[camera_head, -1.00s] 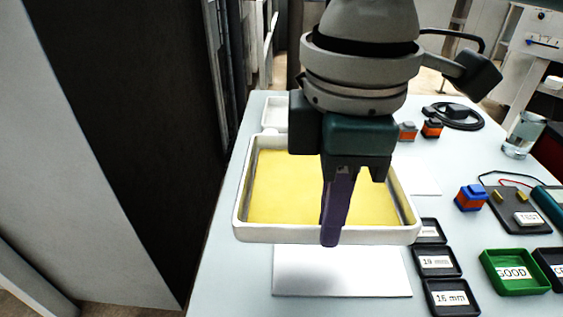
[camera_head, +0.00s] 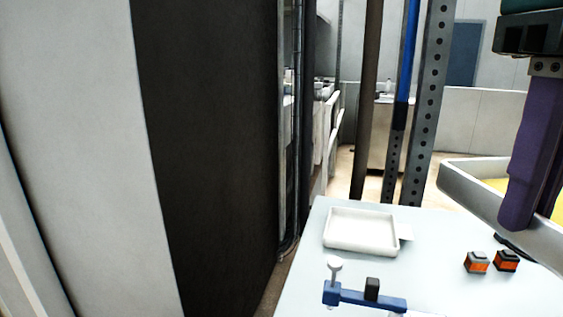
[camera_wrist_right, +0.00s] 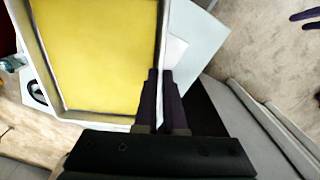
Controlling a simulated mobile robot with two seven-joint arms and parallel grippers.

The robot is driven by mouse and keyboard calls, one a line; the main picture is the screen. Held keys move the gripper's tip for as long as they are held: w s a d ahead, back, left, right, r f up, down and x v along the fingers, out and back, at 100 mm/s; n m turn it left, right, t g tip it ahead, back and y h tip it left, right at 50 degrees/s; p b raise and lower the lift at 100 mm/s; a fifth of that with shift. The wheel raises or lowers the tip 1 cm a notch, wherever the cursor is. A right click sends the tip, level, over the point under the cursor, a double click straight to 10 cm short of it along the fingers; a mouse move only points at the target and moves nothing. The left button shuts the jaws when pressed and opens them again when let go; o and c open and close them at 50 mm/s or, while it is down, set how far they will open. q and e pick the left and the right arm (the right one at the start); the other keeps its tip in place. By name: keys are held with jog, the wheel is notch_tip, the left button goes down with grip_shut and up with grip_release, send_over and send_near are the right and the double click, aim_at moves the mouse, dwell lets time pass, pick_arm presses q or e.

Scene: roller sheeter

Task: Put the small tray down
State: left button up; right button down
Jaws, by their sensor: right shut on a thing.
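A white-rimmed tray with a yellow floor (camera_head: 471,189) is at the right edge of the head view, cut off by the frame. It also fills the left of the right wrist view (camera_wrist_right: 100,55). My right gripper (camera_head: 528,185) is shut on its rim, with the purple fingers over the near wall. In the right wrist view the fingers (camera_wrist_right: 161,82) meet at the tray's edge. The tray is held above the table (camera_head: 440,290).
An empty white tray (camera_head: 361,232) lies on the far left of the table. A blue clamp-like part (camera_head: 365,298) is in front of it. Two orange and grey blocks (camera_head: 477,263) sit to the right. A dark panel (camera_head: 215,150) stands left of the table.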

notch_tip(320, 180, up, 39)
jog(key=m+p, duration=0.1)
jog(key=p, duration=3.7)
jog(key=s+f, duration=0.2)
jog(key=s, duration=0.3)
jog(key=shift+s+d, duration=0.2)
jog(key=shift+s, duration=0.2)
